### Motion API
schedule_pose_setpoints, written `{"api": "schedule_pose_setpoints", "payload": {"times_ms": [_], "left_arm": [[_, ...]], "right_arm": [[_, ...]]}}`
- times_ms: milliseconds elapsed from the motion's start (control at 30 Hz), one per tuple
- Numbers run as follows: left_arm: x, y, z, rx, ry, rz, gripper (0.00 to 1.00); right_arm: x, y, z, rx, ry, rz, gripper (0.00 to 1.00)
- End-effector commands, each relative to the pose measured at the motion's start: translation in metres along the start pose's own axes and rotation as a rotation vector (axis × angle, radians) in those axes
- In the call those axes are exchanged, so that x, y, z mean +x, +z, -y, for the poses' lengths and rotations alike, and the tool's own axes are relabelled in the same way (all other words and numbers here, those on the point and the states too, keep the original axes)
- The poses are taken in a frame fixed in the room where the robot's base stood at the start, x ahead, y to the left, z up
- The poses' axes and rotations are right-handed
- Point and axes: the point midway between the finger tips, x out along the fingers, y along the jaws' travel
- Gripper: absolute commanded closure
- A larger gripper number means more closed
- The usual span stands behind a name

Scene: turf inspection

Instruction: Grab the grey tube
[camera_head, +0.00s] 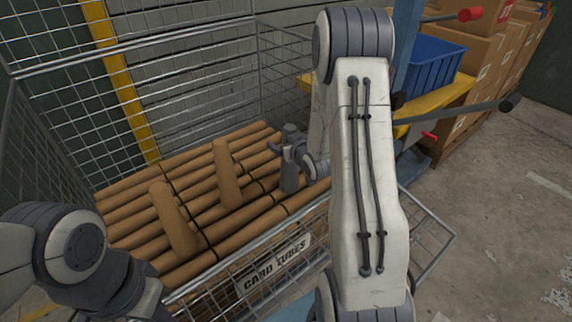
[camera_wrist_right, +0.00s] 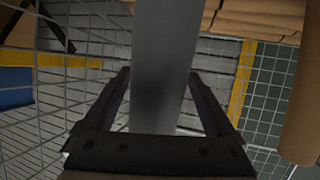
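The grey tube (camera_head: 289,178) stands upright among brown card tubes in the right part of the wire cage. My right gripper (camera_head: 291,153) is at its upper part, and the tube's top shows just above the fingers. In the right wrist view the grey tube (camera_wrist_right: 163,75) runs between the two fingertips (camera_wrist_right: 160,78), which lie against it on both sides with no clear gap at the tips. The gripper looks shut on it. The tube's lower end meets the brown tubes. My left arm shows at the lower left, but its gripper is not visible.
Two brown tubes (camera_head: 174,218) (camera_head: 227,174) stand upright left of the grey one, on a layer of lying brown tubes (camera_head: 130,192). The cage's wire walls (camera_head: 262,262) surround them. A blue bin (camera_head: 432,66) and cardboard boxes (camera_head: 490,60) are at the right. The floor at right is clear.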

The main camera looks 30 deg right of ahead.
Motion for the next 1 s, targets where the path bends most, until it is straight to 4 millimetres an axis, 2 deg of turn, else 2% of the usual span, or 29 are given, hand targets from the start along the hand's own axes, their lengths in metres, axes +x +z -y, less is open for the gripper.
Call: {"api": "schedule_pose_setpoints", "payload": {"times_ms": [33,167,200,233,633,767,933,1000], "left_arm": [[0.0,0.0,0.0,0.0,0.0,0.0,1.0],[0.0,0.0,0.0,0.0,0.0,0.0,1.0],[0.0,0.0,0.0,0.0,0.0,0.0,1.0],[0.0,0.0,0.0,0.0,0.0,0.0,1.0],[-0.003,0.0,0.0,0.0,0.0,0.0,1.0],[-0.011,-0.001,-0.001,0.0,0.0,0.0,1.0],[-0.028,-0.002,-0.002,0.0,0.0,0.0,1.0],[-0.033,-0.002,-0.002,0.0,0.0,0.0,1.0]], "right_arm": [[-0.001,0.0,-0.002,0.001,0.002,0.0,0.28],[-0.001,0.001,-0.003,0.002,0.004,0.0,0.77],[-0.001,0.0,-0.003,0.002,0.004,0.0,0.93],[-0.001,0.0,-0.003,0.002,0.004,0.0,1.0],[-0.003,-0.005,-0.002,0.0,0.002,-0.002,1.0],[-0.008,-0.018,-0.002,0.0,0.002,-0.004,1.0],[-0.019,-0.046,-0.004,0.0,0.002,-0.005,1.0],[-0.028,-0.048,-0.021,0.003,0.009,-0.002,1.0]]}}
